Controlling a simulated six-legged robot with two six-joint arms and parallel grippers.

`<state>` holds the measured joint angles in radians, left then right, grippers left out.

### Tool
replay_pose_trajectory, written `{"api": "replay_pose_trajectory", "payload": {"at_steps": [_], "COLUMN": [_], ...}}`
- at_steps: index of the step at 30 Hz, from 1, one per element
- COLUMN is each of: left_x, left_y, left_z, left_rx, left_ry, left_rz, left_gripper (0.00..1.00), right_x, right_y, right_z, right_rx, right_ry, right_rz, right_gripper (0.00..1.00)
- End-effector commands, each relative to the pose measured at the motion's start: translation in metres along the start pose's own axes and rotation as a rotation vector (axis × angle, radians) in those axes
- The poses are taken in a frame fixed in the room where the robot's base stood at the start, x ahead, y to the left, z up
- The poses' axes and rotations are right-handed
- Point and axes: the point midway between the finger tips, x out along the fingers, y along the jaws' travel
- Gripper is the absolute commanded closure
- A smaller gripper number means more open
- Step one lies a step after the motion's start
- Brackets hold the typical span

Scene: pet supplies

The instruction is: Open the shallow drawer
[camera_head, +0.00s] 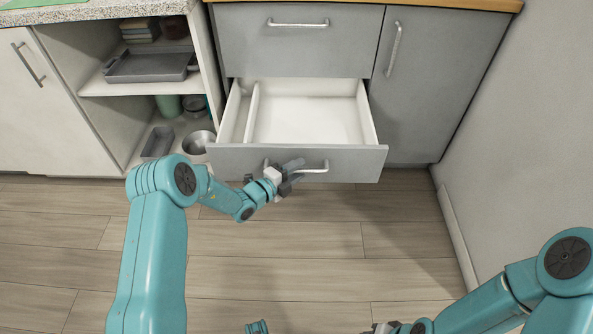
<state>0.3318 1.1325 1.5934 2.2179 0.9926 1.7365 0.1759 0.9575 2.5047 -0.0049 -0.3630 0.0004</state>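The pulled-out drawer (230,162) has a grey front and a white, empty interior with a divider near its left side. It stands well out from the grey cabinet, below a closed grey drawer (300,52). My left gripper (291,174) is at the left-middle part of the open drawer's metal handle (318,170). Its dark fingers lie around the bar and appear shut on it, hiding part of the handle. My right gripper (380,328) is only partly visible at the bottom edge, away from the drawer; its fingers are cut off.
A tall grey door (430,80) with a handle is closed at right, next to a pale wall (530,140). Open shelves at left hold a grey tray (150,66) and a metal bowl (196,143). The wooden floor (300,245) in front is clear.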

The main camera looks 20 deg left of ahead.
Motion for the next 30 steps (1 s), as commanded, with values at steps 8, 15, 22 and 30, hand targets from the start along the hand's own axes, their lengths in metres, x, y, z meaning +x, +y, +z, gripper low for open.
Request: {"api": "replay_pose_trajectory", "payload": {"at_steps": [8,15,22,30], "left_x": [-0.016,-0.075,-0.132,-0.162], "left_y": [-0.002,-0.003,-0.002,-0.001], "left_z": [-0.001,0.000,0.000,-0.001], "left_rx": [-0.001,-0.003,-0.002,0.000], "left_ry": [-0.001,-0.004,-0.004,-0.001], "left_rz": [0.001,0.003,0.001,0.000], "left_gripper": [0.61,0.61,0.61,0.61], "right_x": [-0.005,-0.021,-0.032,-0.036], "right_y": [-0.002,-0.008,-0.012,-0.013], "right_z": [0.000,0.000,0.001,0.001], "right_rx": [0.000,0.000,0.000,0.000], "right_ry": [0.000,0.000,0.000,0.000], "right_rz": [0.000,0.000,0.000,0.000], "right_gripper": [0.57,0.57,0.57,0.57]}}
